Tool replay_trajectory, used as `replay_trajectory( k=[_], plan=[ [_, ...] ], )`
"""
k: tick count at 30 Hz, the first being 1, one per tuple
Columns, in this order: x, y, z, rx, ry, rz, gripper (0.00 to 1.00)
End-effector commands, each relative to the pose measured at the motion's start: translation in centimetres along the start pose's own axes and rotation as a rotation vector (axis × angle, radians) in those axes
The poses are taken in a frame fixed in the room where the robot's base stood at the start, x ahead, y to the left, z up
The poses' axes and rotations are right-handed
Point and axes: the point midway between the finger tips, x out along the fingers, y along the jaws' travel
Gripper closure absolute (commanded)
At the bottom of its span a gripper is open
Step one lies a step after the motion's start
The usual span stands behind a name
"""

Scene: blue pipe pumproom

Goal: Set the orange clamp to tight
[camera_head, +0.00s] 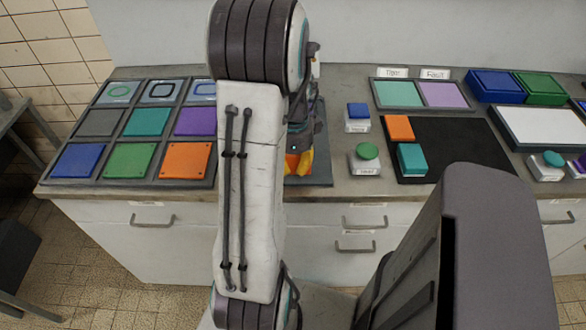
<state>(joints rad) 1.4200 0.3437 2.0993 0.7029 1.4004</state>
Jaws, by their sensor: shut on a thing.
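The orange clamp (291,165) shows only in part, low behind my arm, on a dark grey base plate (322,150) on the counter. Orange and yellow parts show there; the tight mark and the clamp's exact setting are hidden. My gripper (304,150) points down over the clamp, mostly hidden behind my white arm link. It is shut on the clamp; the contact itself is mostly covered.
Left is a tray (100,180) of coloured tiles. Right are a blue button (358,110), a green button (367,151) and a black mat (455,145) with orange and teal blocks. Farther right are blue and green boxes and a white panel.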

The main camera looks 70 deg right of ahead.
Motion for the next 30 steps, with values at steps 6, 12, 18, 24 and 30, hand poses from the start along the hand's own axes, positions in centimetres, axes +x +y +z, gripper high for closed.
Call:
replay_trajectory(
  k=[6, 12, 18, 24, 30],
  plan=[
    [-0.1, -2.9, 0.0, 0.000, 0.001, -0.006, 1.00],
    [-0.1, -3.5, 0.0, 0.000, 0.002, -0.009, 1.00],
    [-0.1, -3.6, 0.0, 0.000, 0.002, -0.013, 0.77],
    [-0.1, -3.6, 0.0, 0.000, 0.002, -0.014, 0.59],
    [-0.1, -3.4, 0.0, 0.000, 0.002, -0.010, 0.52]
  ],
)
